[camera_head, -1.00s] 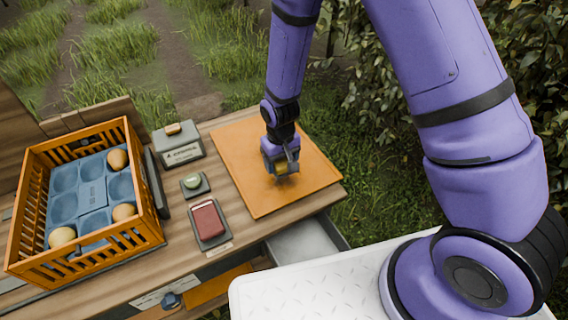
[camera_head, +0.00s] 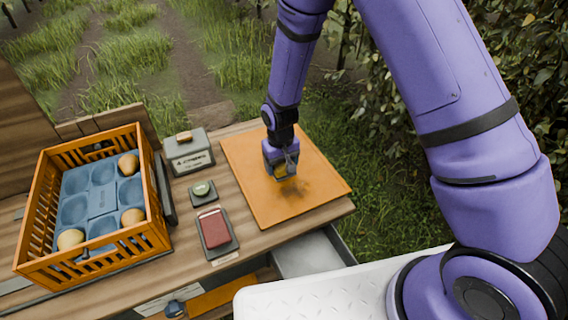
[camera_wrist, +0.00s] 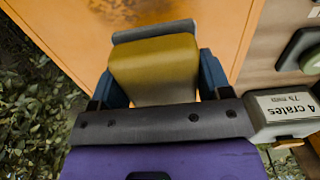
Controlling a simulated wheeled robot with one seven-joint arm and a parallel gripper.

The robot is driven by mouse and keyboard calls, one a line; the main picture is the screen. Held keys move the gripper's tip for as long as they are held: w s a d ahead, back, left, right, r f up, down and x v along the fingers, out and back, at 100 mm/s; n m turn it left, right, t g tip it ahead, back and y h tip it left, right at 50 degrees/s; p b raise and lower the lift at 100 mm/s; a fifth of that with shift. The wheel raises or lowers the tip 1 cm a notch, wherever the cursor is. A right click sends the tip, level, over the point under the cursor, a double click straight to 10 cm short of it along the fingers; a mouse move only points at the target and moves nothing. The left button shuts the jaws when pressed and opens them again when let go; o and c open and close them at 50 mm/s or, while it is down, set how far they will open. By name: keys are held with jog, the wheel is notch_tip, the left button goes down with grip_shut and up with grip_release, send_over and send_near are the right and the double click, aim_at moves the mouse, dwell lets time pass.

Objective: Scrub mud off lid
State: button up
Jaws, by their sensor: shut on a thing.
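The orange lid (camera_head: 312,205) lies flat on the right end of the wooden table, with a dark, blurry mud smear (camera_head: 296,188) near its middle. My gripper (camera_head: 284,170) points down over the lid, just behind the smear. It is shut on a yellow scrubber with a grey layer (camera_wrist: 153,68), which shows between the blue fingers in the wrist view. In the head view the scrubber is mostly hidden by the gripper, and I cannot tell whether it touches the lid. The wrist view shows part of the smear beyond the scrubber (camera_wrist: 128,10).
An orange crate (camera_head: 150,205) with a blue tray and several pears stands at the left. Between crate and lid are a grey labelled box (camera_head: 190,158), a small green-topped pad (camera_head: 203,190) and a red block on a dark base (camera_head: 214,229). Bushes border the right.

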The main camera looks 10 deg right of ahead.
jog(key=shift+s+a+f, duration=0.1)
jog(key=shift+s+a, duration=0.05)
jog(key=shift+a, duration=0.3)
jog(key=shift+s, duration=0.1)
jog(key=shift+s+d+f, duration=0.1)
jog(key=shift+s+d, duration=0.25)
jog(key=shift+s, duration=1)
jog(key=shift+s+d+f, duration=0.1)
jog(key=shift+s+d, duration=0.3)
jog(key=shift+s, duration=0.9)
jog(key=shift+s+d, duration=0.35)
jog(key=shift+s, duration=1)
jog(key=shift+s+a+f, duration=0.15)
jog(key=shift+s+a, duration=0.1)
jog(key=shift+a, duration=0.5)
jog(key=shift+w+a+f, duration=0.15)
jog(key=shift+w+a, duration=0.25)
jog(key=shift+w, duration=1)
jog(key=shift+w+a+f, duration=0.1)
jog(key=shift+w+a, duration=0.3)
jog(key=shift+w, duration=0.95)
jog(key=shift+w+a+f, duration=0.15)
jog(key=shift+w+a, duration=0.25)
jog(key=shift+w, duration=1)
jog(key=shift+r, duration=0.1)
jog(key=shift+r, duration=2.9)
jog(key=shift+r, duration=0.1)
